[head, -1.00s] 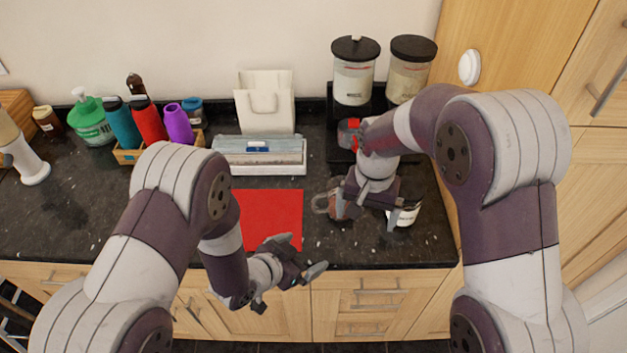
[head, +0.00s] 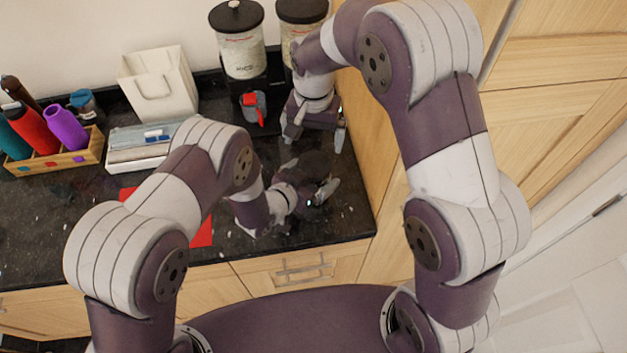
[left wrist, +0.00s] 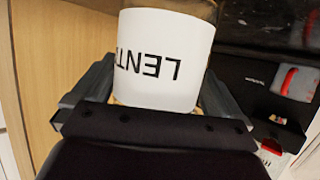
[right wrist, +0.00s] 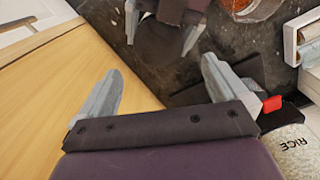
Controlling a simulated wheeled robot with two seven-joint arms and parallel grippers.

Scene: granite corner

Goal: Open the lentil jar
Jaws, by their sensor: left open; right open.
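The lentil jar has a white label (left wrist: 165,60) with black letters reading "LENT", upside down in the left wrist view. My left gripper (left wrist: 155,95) is open, with one finger on each side of the jar; I cannot tell whether they touch it. In the head view my left gripper (head: 312,180) is low over the counter near its front right corner. A dark round top (head: 317,163), apparently the jar's lid, shows there; the rest is hidden. My right gripper (head: 313,135) is open and empty, just behind the jar; it also shows in the right wrist view (right wrist: 160,78).
Two black-lidded dispensers (head: 240,45) stand at the back, with a grey cup with red parts (head: 254,107) below. A glass of orange-brown contents (right wrist: 243,6) is near my left gripper. A wooden cabinet side (head: 368,150) closes the counter's right. A red mat (head: 203,234) lies left.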

